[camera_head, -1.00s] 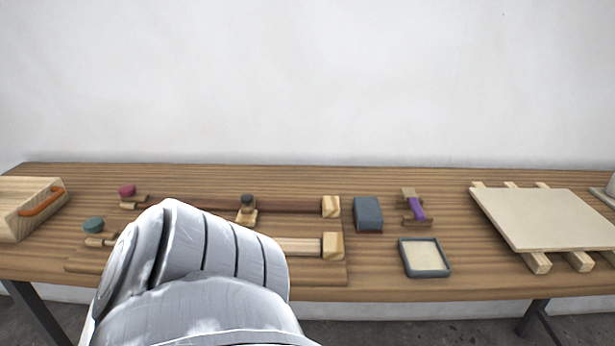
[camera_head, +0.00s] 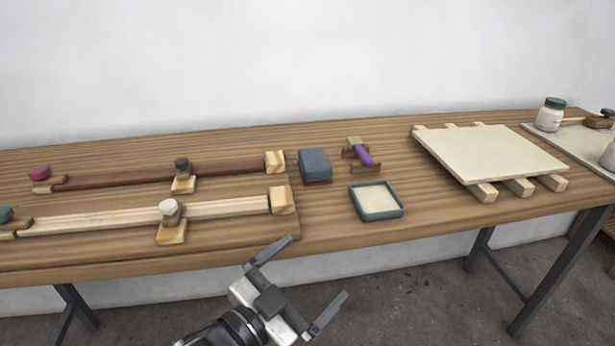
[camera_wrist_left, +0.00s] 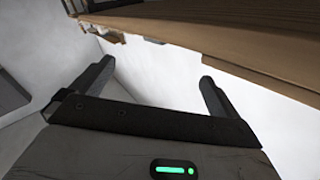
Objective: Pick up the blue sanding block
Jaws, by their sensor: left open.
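The blue sanding block (camera_head: 314,164) is a grey-blue block with a reddish underside. It sits on the wooden bench in the head view, right of the clamp bars and behind the shallow tray. My left gripper (camera_head: 308,283) is open and empty in front of the bench's front edge, nearer to me than the block and apart from it. In the left wrist view its two fingers (camera_wrist_left: 152,82) are spread with nothing between them, and the block does not show there. My right gripper is not in view.
A blue-rimmed tray (camera_head: 402,213) lies in front of the block. A purple-handled tool (camera_head: 364,156) rests on a holder to its right. Two clamp bars with wooden end blocks (camera_head: 282,200) lie left. A pale panel (camera_head: 490,153) on battens lies farther right. The bench edge (camera_head: 420,232) is close to my gripper.

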